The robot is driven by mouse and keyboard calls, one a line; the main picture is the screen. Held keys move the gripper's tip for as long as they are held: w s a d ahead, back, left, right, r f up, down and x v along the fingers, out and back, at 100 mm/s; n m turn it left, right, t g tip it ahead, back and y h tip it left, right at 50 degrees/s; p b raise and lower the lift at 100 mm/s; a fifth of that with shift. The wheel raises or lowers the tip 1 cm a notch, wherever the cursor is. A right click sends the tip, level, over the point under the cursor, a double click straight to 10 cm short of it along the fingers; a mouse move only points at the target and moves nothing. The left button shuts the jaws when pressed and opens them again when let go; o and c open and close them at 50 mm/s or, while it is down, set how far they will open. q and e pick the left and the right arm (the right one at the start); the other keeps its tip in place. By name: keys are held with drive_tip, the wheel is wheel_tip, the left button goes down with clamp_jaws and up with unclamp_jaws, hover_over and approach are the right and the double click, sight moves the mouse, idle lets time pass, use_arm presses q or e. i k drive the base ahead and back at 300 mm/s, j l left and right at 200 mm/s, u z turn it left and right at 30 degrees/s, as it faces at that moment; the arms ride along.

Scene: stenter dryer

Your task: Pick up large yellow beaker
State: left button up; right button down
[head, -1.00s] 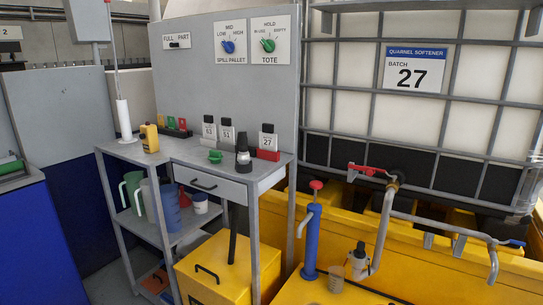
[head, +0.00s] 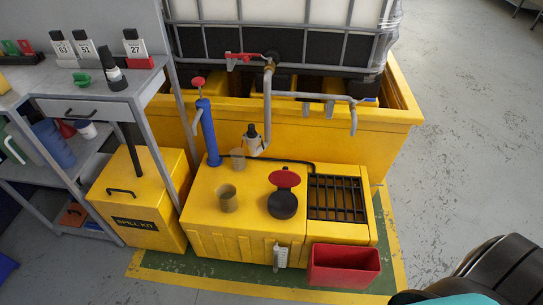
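A yellowish beaker (head: 228,199) stands upright on the flat top of the low yellow platform (head: 205,228), left of a black round piece with a red top. It looks like the larger of two beakers there. A smaller, paler beaker (head: 238,161) stands behind it, near the blue pump. Neither of my grippers shows in the head view. A dark, rounded part with a teal patch at the lower right looks like part of my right arm, with no fingers visible. Nothing touches the larger beaker.
A blue pump (head: 208,135), a dark-topped bottle (head: 251,140) and a black piece with a red top (head: 284,193) stand around the beakers. A pipe with a tap (head: 354,118) hangs behind. A grate (head: 336,199) and red bin (head: 344,268) are right. Floor at right is clear.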

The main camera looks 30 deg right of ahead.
sight(226, 195)
drive_tip(key=k+l+u, duration=0.1)
drive_tip(key=l, duration=0.3)
drive_tip(key=k+l, duration=0.2)
drive_tip(key=l, duration=0.2)
drive_tip(key=k+l+u, duration=0.15)
drive_tip(key=l, duration=0.2)
drive_tip(key=k+l+u, duration=0.1)
drive_tip(key=l, duration=0.3)
drive_tip(key=k+l, duration=0.2)
drive_tip(key=l, duration=0.15)
drive_tip(key=k+l+u, duration=0.2)
drive_tip(key=l, duration=0.25)
drive_tip(key=l+u, duration=0.2)
drive_tip(key=l, duration=0.25)
drive_tip(key=k+l+u, duration=0.2)
drive_tip(key=l, duration=0.2)
drive_tip(key=k+l+u, duration=0.15)
drive_tip(key=l, duration=0.25)
drive_tip(key=i+l+u, duration=0.1)
drive_tip(key=l+u, duration=0.25)
drive_tip(key=l, duration=0.6)
drive_tip(key=l+u, duration=0.35)
drive_tip(key=l, duration=0.65)
drive_tip(key=i+l, duration=0.1)
drive_tip(key=l, duration=0.25)
drive_tip(key=i+l+u, duration=0.1)
drive_tip(key=l, duration=0.55)
drive_tip(key=i+u, duration=0.05)
drive_tip(key=i, duration=0.05)
